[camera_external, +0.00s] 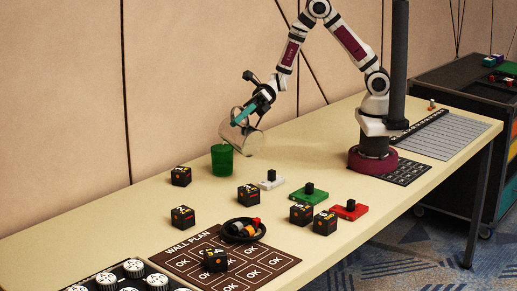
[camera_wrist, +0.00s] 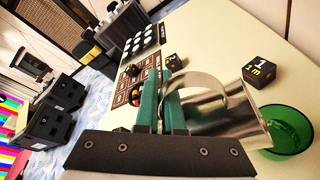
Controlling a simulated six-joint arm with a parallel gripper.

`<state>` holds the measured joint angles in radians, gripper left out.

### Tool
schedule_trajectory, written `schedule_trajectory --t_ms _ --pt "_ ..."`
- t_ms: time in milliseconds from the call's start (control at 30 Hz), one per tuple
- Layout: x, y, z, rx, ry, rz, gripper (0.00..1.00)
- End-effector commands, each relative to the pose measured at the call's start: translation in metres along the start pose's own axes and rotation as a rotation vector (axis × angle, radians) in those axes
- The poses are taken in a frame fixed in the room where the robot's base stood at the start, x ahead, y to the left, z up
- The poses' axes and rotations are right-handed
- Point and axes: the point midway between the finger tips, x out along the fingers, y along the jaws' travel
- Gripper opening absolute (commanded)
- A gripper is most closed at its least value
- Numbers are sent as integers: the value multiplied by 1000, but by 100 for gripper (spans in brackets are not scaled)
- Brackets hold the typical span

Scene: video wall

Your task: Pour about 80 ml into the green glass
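The green glass (camera_external: 222,161) stands upright on the table, left of my arm. My gripper (camera_external: 243,113) is shut on the jug's handle. In the wrist view the teal fingers (camera_wrist: 163,104) grip the curved handle, and the tilted jug (camera_wrist: 225,112) has its mouth over the rim of the green glass (camera_wrist: 292,131). I cannot tell how much liquid is in the jug or the glass, or whether a stream is falling.
Black numbered cubes (camera_external: 181,176) stand near the glass. White (camera_external: 270,181), green (camera_external: 309,194) and red (camera_external: 350,211) blocks with black knobs lie to the right. The table behind the glass is clear.

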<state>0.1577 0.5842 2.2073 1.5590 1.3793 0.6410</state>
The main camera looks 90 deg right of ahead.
Motion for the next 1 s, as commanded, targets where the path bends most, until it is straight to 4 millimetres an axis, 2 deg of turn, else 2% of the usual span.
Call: schedule_trajectory --t_ms 67,100,400,1000 --pt "10 17 -33 -133 18 -42 0" --pt "12 13 -42 -207 18 -69 0" --pt "20 7 -65 -409 16 -135 0" --pt "22 4 -68 -452 13 -149 0"
